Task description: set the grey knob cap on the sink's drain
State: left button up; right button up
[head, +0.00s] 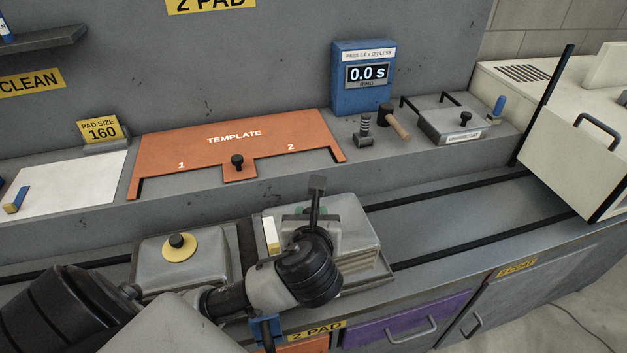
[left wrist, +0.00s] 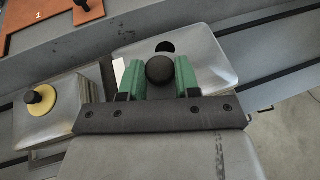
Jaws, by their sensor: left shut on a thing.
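No sink or drain is plainly visible; I see a pad workstation. My left gripper (head: 308,213) is over the right grey metal block (head: 350,215). In the left wrist view, its green fingers are shut on a round black knob (left wrist: 160,72). The block's flat grey top (left wrist: 215,55) lies behind the knob. A dark round spot (left wrist: 165,47) shows there; I cannot tell if it is a hole, a shadow or the knob's base. My arm hides much of the block in the head view. My right gripper is not in view.
A grey block (head: 205,262) with a yellow-collared black knob (head: 177,241) stands left. An orange template (head: 225,147), a blue timer (head: 362,80), a mallet (head: 395,122) and a lidded grey box (head: 450,122) sit on the back shelf. The railed counter (head: 465,212) at right is clear.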

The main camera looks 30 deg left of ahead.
pick_arm(q)
jog(key=shift+w+a+r, duration=0.15)
jog(key=shift+a+r, duration=0.2)
jog(key=shift+r, duration=0.2)
jog(key=shift+w+a+f, duration=0.1)
jog(key=shift+w+a, duration=0.05)
jog(key=shift+w, duration=0.1)
jog(key=x, duration=0.4)
jog(key=f+x, duration=0.1)
jog(key=x, duration=0.3)
jog(key=d+p+x, duration=0.1)
jog(key=x, duration=0.3)
jog(key=shift+a+f, duration=0.1)
jog(key=shift+f, duration=0.3)
jog(key=shift+w+f, duration=0.1)
jog(key=shift+f, duration=0.05)
jog(key=shift+f+p, duration=0.35)
jog(key=shift+f, duration=1.6)
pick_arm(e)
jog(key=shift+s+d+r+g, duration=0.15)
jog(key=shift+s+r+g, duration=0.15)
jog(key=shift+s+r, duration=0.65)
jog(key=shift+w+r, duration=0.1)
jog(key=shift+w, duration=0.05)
pick_arm(q)
jog(key=o, duration=0.9)
jog(key=shift+f, duration=0.1)
